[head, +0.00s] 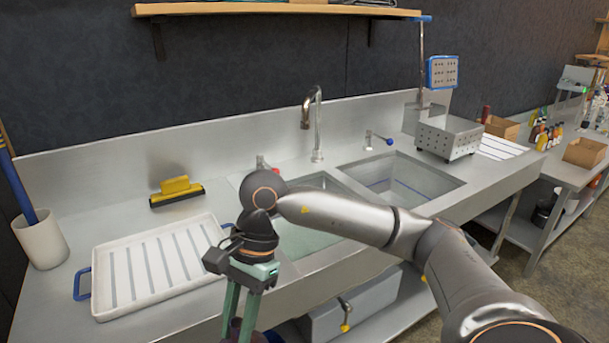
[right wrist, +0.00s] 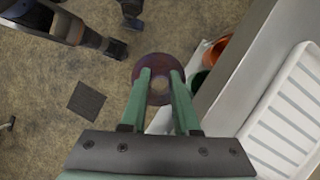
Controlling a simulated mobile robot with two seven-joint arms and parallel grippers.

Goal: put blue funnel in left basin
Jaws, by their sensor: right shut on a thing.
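My right gripper (head: 237,331) hangs at the bottom of the head view, in front of the counter edge and below the drying tray. In the right wrist view, its green fingers (right wrist: 159,82) are shut on a round dark purplish thing (right wrist: 157,59) with a pale centre. It looks like a funnel seen from above, but its blue colour is not clear. The left basin (head: 306,240) is sunk in the counter, to the right of the gripper and partly hidden by my right arm. The right basin (head: 421,178) lies beyond the arm. My left gripper is not in view.
A white ribbed drying tray (head: 155,262) with blue handles lies on the counter left of the basins. An orange-red container (right wrist: 214,50) shows beneath the counter.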

